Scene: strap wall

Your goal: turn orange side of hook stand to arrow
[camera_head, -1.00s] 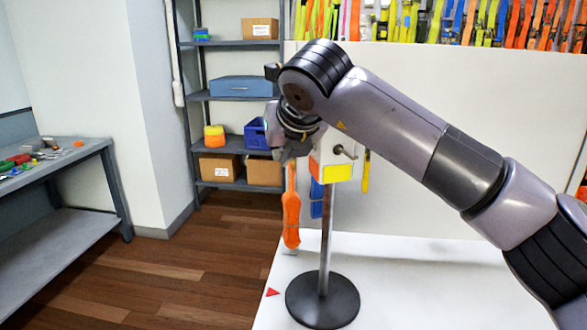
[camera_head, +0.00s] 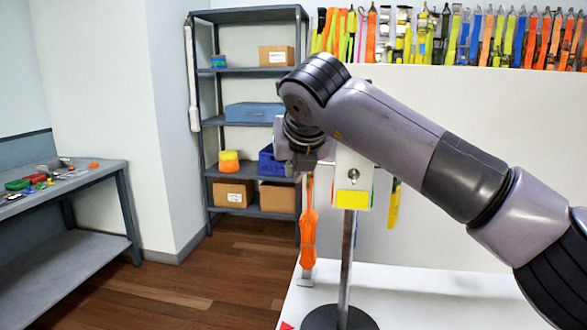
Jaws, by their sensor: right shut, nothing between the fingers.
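The hook stand (camera_head: 347,240) is a metal pole on a black round base (camera_head: 340,318), cut off by the bottom edge. Its white head carries a yellow patch (camera_head: 352,199) facing me, with a hook knob above it. An orange strap (camera_head: 309,225) hangs at the head's left, and a yellow strap (camera_head: 393,207) at its right. I cannot make out an orange side panel. The red arrow (camera_head: 286,326) is partly visible on the white table, left of the base. My right gripper (camera_head: 305,163) is shut at the head's left, above the orange strap; contact is unclear. My left gripper is out of view.
The white table (camera_head: 430,295) is clear right of the stand. Colourful straps (camera_head: 460,35) line the top of the wall behind. A grey shelf (camera_head: 258,68) with boxes stands at the back, and a grey workbench (camera_head: 100,178) at the left.

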